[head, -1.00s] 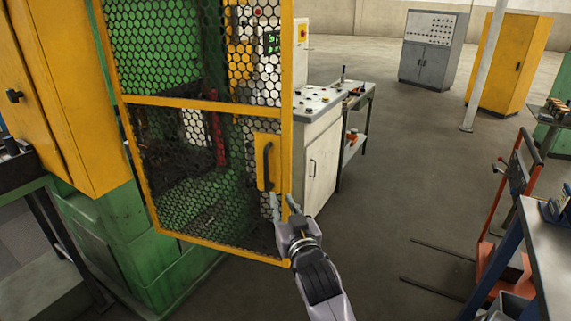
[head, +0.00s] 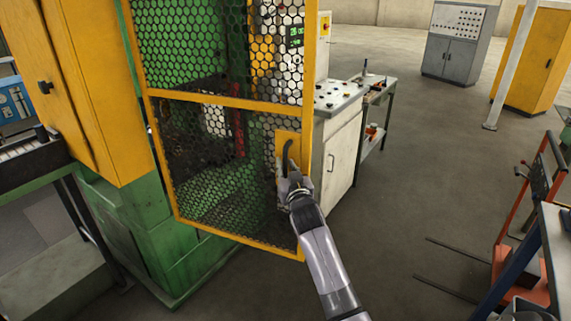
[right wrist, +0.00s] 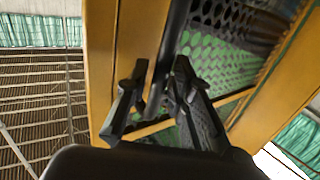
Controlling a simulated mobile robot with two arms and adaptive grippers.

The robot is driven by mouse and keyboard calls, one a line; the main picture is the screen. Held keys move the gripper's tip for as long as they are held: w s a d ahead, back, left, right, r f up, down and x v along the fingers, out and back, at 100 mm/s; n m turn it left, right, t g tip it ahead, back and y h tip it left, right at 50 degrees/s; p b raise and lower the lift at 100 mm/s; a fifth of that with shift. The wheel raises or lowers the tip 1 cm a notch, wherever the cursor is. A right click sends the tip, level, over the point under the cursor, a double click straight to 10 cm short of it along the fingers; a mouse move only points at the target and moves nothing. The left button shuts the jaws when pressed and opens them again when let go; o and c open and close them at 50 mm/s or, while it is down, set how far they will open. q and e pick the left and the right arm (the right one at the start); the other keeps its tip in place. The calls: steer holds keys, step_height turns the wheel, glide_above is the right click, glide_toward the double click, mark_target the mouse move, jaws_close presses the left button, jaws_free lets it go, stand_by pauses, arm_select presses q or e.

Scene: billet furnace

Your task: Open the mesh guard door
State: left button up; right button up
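The mesh guard door (head: 222,103) has a yellow frame and dark hexagonal mesh, and stands in front of the green machine. Its black bar handle (head: 288,152) sits on a yellow plate at the door's right side. My right gripper (head: 289,172) is at the lower part of the handle. In the right wrist view the handle (right wrist: 172,45) runs between the two fingers of my right gripper (right wrist: 158,90), which stand apart. Firm contact with the bar is not clear. My left gripper is not in view.
A white control cabinet (head: 340,145) stands just right of the door, with a small side table (head: 378,95) beyond it. A red-orange trolley (head: 508,230) and a workbench (head: 555,245) are at the right. The floor between (head: 410,195) is mostly clear.

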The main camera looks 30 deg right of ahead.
steer(key=shift+w+d, duration=0.2)
steer(key=shift+w, duration=0.3)
steer(key=shift+c, duration=0.2)
jaws_close()
stand_by(0.3)
